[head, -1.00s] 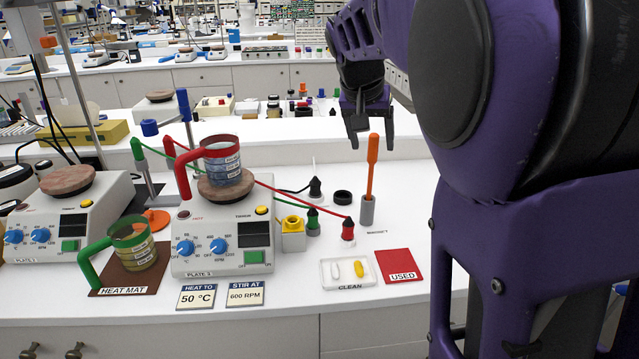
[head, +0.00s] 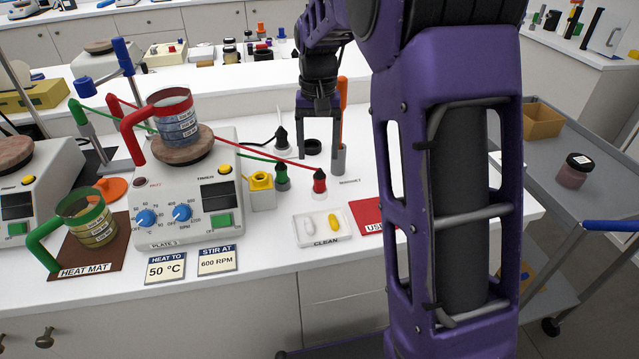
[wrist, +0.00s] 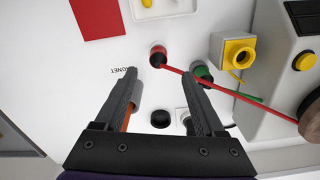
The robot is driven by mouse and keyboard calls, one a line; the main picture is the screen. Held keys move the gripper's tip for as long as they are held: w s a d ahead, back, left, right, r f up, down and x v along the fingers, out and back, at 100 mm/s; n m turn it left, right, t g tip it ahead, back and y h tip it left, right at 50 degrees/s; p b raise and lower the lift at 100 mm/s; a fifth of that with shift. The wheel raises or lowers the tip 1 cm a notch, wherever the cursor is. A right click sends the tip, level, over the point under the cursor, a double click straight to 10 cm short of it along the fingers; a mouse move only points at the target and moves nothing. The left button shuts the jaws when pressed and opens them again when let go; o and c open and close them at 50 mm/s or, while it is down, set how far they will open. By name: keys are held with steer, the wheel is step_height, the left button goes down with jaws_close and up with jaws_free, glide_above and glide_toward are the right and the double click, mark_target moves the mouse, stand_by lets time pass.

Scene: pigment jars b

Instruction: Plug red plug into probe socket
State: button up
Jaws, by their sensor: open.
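The red plug (head: 319,181) stands upright on the white bench, with a red cable running left from it toward the hotplate. In the wrist view the red plug (wrist: 157,54) lies just beyond the fingertips, roughly centred between them. My gripper (head: 319,163) points down and is open and empty; its fingers also show in the wrist view (wrist: 160,76). I cannot tell whether a finger touches the plug.
A green plug (head: 282,178) and a black plug (head: 282,141) stand close by. The holder (head: 339,160) with an orange-handled rod is by the right finger. In front are the clean tray (head: 301,240) and red mat (head: 367,214). The hotplate (head: 190,190) carries a red-handled beaker (head: 176,118).

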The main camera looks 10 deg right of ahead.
mark_target(320, 172)
step_height(320, 172, down, 9)
steer(key=shift+d+r+b, duration=0.15)
steer(key=shift+r+b, duration=0.05)
steer(key=shift+b, duration=0.25)
jaws_close()
